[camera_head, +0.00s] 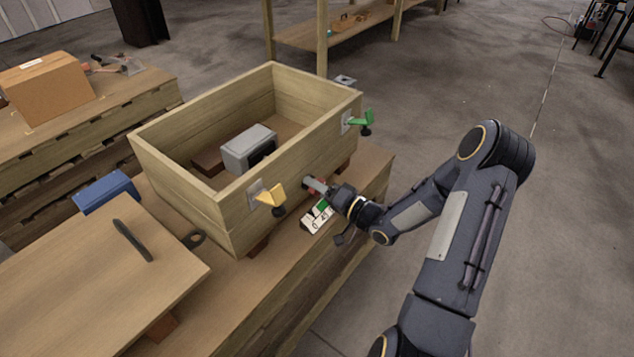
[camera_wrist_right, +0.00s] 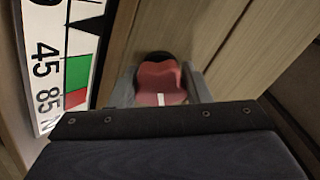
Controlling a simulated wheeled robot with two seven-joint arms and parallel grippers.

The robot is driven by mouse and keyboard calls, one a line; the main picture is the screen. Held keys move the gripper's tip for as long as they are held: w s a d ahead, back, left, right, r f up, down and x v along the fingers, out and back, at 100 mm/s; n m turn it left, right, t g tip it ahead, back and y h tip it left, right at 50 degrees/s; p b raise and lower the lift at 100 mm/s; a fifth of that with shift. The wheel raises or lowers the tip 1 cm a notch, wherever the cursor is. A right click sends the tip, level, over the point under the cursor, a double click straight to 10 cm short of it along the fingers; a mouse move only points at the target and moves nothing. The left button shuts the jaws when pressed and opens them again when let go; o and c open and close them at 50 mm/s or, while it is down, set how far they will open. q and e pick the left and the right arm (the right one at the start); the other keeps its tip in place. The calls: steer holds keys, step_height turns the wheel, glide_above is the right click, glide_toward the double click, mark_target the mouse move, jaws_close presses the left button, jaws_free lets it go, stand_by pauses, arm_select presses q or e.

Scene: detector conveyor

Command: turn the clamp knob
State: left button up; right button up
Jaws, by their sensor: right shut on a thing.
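The red clamp knob (camera_wrist_right: 160,82) sits on the side of the wooden crate (camera_head: 228,212), with a short white mark on its front edge. My right gripper (camera_wrist_right: 160,90) is shut on the knob, one finger on each side of it. In the head view the right gripper (camera_head: 316,186) reaches the crate's near right side and mostly hides the knob. A scale plate (camera_head: 316,217) stands beside the knob. In the wrist view the scale plate (camera_wrist_right: 65,70) shows 45, 85, N, a green zone and a red zone. My left gripper is not in view.
A grey box-shaped device (camera_head: 248,146) is inside the crate. A blue box (camera_head: 106,192) and a board with a dark bar (camera_head: 132,241) lie left.

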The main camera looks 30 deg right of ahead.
steer(key=shift+m+p, duration=0.3)
steer(key=shift+m, duration=0.4)
steer(key=o, duration=1)
steer(key=shift+s+d, duration=0.1)
steer(key=shift+s, duration=0.05)
steer(key=p+v, duration=0.1)
steer(key=v, duration=0.6)
steer(key=shift+s, duration=0.3)
